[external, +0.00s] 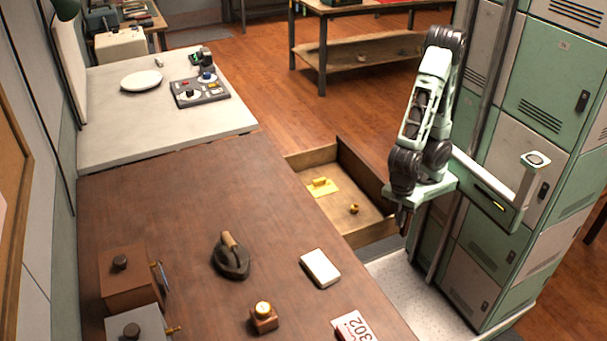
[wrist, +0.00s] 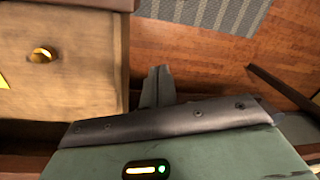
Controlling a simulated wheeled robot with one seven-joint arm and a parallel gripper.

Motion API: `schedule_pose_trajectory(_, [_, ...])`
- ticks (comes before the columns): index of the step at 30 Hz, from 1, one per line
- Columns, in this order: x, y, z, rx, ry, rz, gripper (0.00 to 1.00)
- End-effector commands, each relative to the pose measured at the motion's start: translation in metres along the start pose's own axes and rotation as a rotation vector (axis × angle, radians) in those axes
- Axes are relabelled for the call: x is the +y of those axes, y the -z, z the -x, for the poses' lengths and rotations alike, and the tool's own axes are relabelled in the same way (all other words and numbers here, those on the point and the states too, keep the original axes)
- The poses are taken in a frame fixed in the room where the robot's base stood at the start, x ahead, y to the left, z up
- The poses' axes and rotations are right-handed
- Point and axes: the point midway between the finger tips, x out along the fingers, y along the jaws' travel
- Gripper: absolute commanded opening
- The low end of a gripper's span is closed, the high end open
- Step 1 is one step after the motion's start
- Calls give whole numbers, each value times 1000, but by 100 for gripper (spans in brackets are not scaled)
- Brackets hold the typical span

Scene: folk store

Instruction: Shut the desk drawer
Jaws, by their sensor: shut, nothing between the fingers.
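The desk drawer (external: 368,190) is pulled well out from the right side of the brown desk (external: 190,190). A yellow item (external: 322,187) and a small round brass thing (external: 353,209) lie in it. In the wrist view the drawer (wrist: 85,85) fills the left side, with the brass thing (wrist: 41,55) inside. My gripper (external: 403,224) is shut and empty, pointing down near the drawer's outer end in the external view. In the wrist view my gripper (wrist: 160,72) shows just right of the drawer's edge. I cannot tell whether they touch.
On the desk stand an old iron (external: 231,262), a white block (external: 320,267), a small brass-topped box (external: 263,318) and a card marked 302 (external: 353,328). Green and white lockers (external: 550,75) rise close behind my arm at the right. Open wooden floor (external: 270,100) lies beyond the drawer.

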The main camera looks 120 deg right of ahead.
Motion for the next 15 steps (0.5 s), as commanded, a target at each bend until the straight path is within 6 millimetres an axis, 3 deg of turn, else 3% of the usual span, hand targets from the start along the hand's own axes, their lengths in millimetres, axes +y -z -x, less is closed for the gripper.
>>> schedule_pose_trajectory(1, [15, 13, 22, -4, 19, -92, 0])
schedule_pose_trajectory(5, [60, 41, 41, 5, 66, -317, 0])
schedule_pose_trajectory(8, [108, 54, 54, 4, 107, -568, 0])
schedule_pose_trajectory(11, [167, 43, 59, -50, 153, -1007, 0])
schedule_pose_trajectory(15, [239, 2, 67, -189, 220, -1723, 0])
